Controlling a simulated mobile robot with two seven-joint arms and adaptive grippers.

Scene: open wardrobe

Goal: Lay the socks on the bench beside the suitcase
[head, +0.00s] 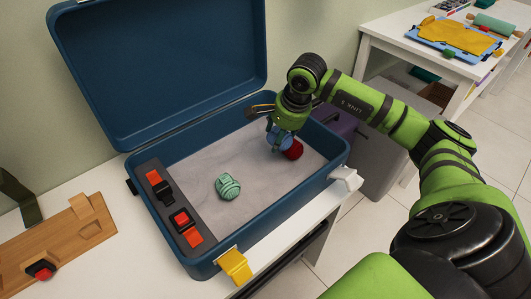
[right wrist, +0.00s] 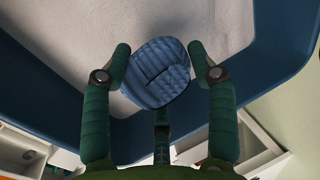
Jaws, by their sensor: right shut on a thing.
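The open blue suitcase (head: 262,240) stands on the white bench (head: 103,225), its lid (head: 165,75) raised at the back. Blue rolled socks (head: 284,141) are between the fingers of my right gripper (head: 279,137), at the suitcase's right part. In the right wrist view the blue socks (right wrist: 158,75) sit between the two fingers (right wrist: 160,65), over the pale lining. Red socks (head: 294,150) lie beside them, partly hidden. Mint-green rolled socks (head: 228,186) lie on the lining near the middle. My left gripper is not in view.
A dark strip (head: 163,207) with red and black items runs along the suitcase's left inside. A wooden board (head: 60,240) with a red-and-black item (head: 41,270) lies on the bench at left. A yellow latch (head: 235,266) hangs at the front. A white table (head: 400,44) stands behind right.

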